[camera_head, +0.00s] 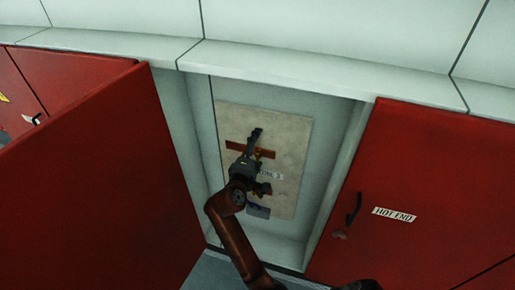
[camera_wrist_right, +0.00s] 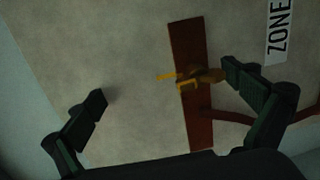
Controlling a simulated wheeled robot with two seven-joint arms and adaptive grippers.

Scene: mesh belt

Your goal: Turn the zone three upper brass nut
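A brass nut (camera_wrist_right: 200,77) sits on a reddish-brown bar (camera_wrist_right: 192,110) fixed to a beige panel, beside a label reading "ZONE". The bar also shows in the head view (camera_head: 235,146), left of the "ZONE 3" label (camera_head: 270,175). My right gripper (camera_wrist_right: 166,90) is open, with its fingers on either side of the bar. Its right finger is close to the nut's stem; I cannot tell if it touches. The left finger is well apart. In the head view the right gripper (camera_head: 262,158) partly covers the bar and panel. My left gripper is not in view.
The beige panel (camera_head: 290,140) is inside an open pale cabinet bay. An open red door (camera_head: 100,180) stands at the left. A shut red door with a "HOT END" label (camera_head: 394,214) and dark handle (camera_head: 353,208) is at the right. A pale ledge (camera_head: 300,75) runs above.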

